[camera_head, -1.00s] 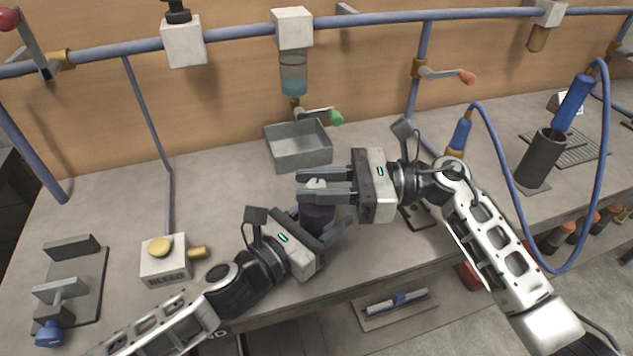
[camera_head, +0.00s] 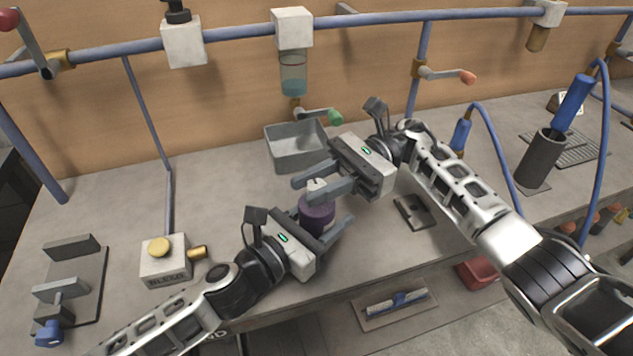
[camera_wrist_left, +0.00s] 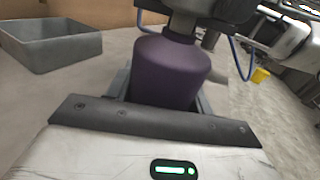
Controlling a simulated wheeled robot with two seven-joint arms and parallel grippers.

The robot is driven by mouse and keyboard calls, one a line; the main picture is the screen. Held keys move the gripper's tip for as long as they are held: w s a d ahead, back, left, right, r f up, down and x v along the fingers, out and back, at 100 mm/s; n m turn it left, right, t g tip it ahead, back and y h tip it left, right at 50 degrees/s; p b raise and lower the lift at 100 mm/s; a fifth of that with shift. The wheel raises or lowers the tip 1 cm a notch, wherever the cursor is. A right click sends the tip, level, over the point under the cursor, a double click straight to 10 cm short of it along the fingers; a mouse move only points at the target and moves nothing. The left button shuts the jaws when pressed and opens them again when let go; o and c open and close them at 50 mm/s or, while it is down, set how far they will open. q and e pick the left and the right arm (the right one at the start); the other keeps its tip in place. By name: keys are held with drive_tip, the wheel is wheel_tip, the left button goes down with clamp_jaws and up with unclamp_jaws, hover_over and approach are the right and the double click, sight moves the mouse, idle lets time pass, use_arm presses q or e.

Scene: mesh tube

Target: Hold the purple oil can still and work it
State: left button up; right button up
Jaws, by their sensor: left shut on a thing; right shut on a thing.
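The purple oil can (camera_head: 317,214) stands upright on the bench near its front middle, with a pale top (camera_head: 317,184). My left gripper (camera_head: 325,224) is shut on the can's body from the front left. In the left wrist view the purple body (camera_wrist_left: 172,72) sits between the left fingers, its shoulder showing. My right gripper (camera_head: 308,189) is shut on the pale top from the back right, its fingers on either side of it. The right gripper hides part of the top in both views.
A grey open bin (camera_head: 296,148) stands behind the can, also seen in the left wrist view (camera_wrist_left: 45,40). A box with a yellow button (camera_head: 165,260) is to the left. A small dark plate (camera_head: 414,212) lies to the right. The bench's front edge is close.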

sight(325, 182)
use_arm(q)
drive_tip(key=shift+f, duration=0.1)
use_arm(e)
drive_tip(key=shift+f, duration=0.1)
drive_tip(key=o, duration=1)
drive_tip(key=v, duration=0.7)
drive_tip(key=shift+w+d, duration=0.1)
drive_tip(key=shift+d, duration=0.1)
use_arm(q)
drive_tip(key=o, duration=1.2)
